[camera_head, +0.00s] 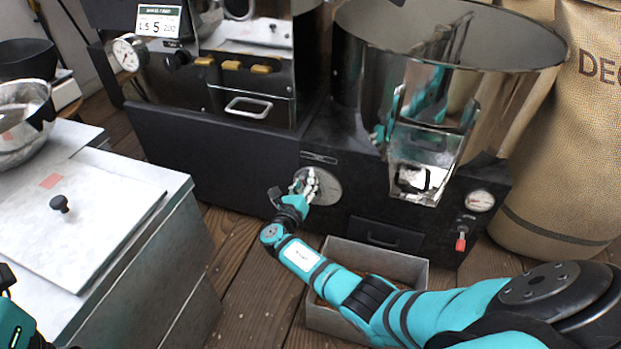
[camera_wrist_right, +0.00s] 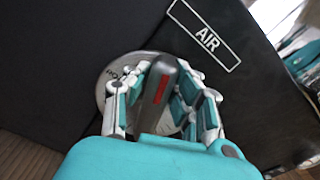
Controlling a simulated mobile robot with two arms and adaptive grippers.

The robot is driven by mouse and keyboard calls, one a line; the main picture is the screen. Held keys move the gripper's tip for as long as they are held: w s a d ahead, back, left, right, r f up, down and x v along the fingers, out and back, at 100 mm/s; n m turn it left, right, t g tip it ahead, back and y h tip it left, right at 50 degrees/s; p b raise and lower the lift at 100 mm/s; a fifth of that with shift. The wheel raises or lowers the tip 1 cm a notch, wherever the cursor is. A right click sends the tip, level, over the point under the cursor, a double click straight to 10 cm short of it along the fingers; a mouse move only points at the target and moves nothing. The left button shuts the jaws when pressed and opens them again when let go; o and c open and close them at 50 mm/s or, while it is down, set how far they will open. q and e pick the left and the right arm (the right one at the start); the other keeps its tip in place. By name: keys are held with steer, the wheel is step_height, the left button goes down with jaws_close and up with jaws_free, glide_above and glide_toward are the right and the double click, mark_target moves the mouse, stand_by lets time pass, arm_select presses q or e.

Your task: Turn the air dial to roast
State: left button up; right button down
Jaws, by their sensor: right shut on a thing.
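The air dial (camera_head: 327,187) is a round, light grey plate on the black front of the roaster, and it also shows in the right wrist view (camera_wrist_right: 103,92). Its dark grey bar handle (camera_wrist_right: 172,68) has a red mark and stands between my right fingers. My right gripper (camera_head: 308,184) is shut on the handle, and its fingers lie on both sides of it in the right wrist view (camera_wrist_right: 160,92). A white-framed "AIR" label (camera_wrist_right: 206,38) is beside the dial. Most markings on the dial are hidden by the fingers. My left gripper is not clearly in view.
A grey open box (camera_head: 420,270) stands on the wooden floor under my right arm. A pale cabinet (camera_head: 95,215) with a black-knobbed lid is at the left. The cooling drum (camera_head: 450,40) is above right, with a burlap sack (camera_head: 570,130) beside it.

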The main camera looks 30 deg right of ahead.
steer(key=shift+w+a+f+n, duration=0.25)
steer(key=shift+a+f+n, duration=0.05)
steer(key=shift+n, duration=0.6)
steer(key=c, duration=1.1)
jaws_free()
steer(key=v, duration=1.2)
